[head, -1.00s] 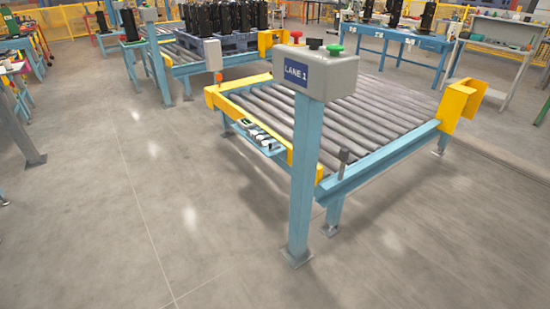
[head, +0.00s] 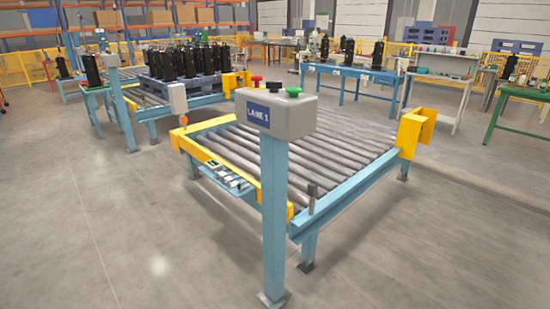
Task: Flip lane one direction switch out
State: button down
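The lane 1 control box (head: 275,112) is a grey box with a blue "LANE 1" label (head: 258,113), on a light blue post (head: 275,220) in front of me. On its top are a red button (head: 257,79), a small dark knob (head: 274,87) between the buttons, and a green button (head: 293,91). The dark knob looks like the switch, but its direction is too small to tell. Behind the post is the lane's empty roller conveyor (head: 330,145) with a blue frame and yellow end guards (head: 416,130). My gripper is not in view.
A second conveyor at the back left holds a pallet (head: 185,88) with several black compressors (head: 190,62). A blue table (head: 350,71) and a green-legged bench (head: 525,92) stand behind and right. The floor in front and left (head: 120,220) is clear.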

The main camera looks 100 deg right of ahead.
aim_at(274, 87)
jog(key=z, duration=2.4)
jog(key=i+l, duration=0.2)
jog(key=i, duration=0.25)
jog(key=i+l, duration=0.2)
jog(key=i, duration=0.3)
jog(key=i+l, duration=0.25)
jog(key=i, duration=0.2)
